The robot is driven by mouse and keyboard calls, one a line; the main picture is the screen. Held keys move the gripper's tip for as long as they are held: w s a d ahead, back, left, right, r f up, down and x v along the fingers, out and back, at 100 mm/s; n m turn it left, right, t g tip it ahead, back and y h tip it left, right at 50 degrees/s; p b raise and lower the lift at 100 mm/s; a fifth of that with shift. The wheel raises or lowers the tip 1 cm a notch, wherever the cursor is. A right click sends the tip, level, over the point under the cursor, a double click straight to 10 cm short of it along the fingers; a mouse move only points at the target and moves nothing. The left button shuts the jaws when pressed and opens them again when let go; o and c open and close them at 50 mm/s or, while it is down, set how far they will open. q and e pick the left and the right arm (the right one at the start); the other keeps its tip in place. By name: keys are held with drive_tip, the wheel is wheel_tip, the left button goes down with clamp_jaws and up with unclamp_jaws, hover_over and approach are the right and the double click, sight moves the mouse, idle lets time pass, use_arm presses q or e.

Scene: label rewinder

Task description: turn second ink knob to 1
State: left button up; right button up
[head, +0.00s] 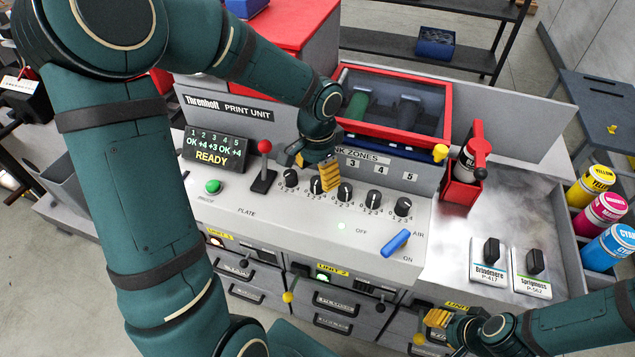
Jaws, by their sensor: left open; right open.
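The second ink knob (316,185) is a black knob in the row on the sloped grey panel, second from the left. My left gripper (313,166) is open just above and behind it, one yellow fingertip close to its right side. The finger partly covers the knob and its scale, so I cannot tell its setting or whether they touch. The first knob (290,178) and third knob (345,192) stand on either side. The display (216,149) reads OK, +4, +3, OK, +4 and READY. My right gripper (438,319) is open at the lower right, away from the knobs.
A red-topped lever (264,162) stands left of the knobs. A green button (213,187) and a blue air switch (395,243) are on the panel. A red-framed window (397,105) rises behind. Ink cans (603,209) stand at the far right.

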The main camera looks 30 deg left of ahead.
sight(317, 180)
use_arm(q)
drive_tip(key=shift+f, duration=1.85)
clamp_jaws()
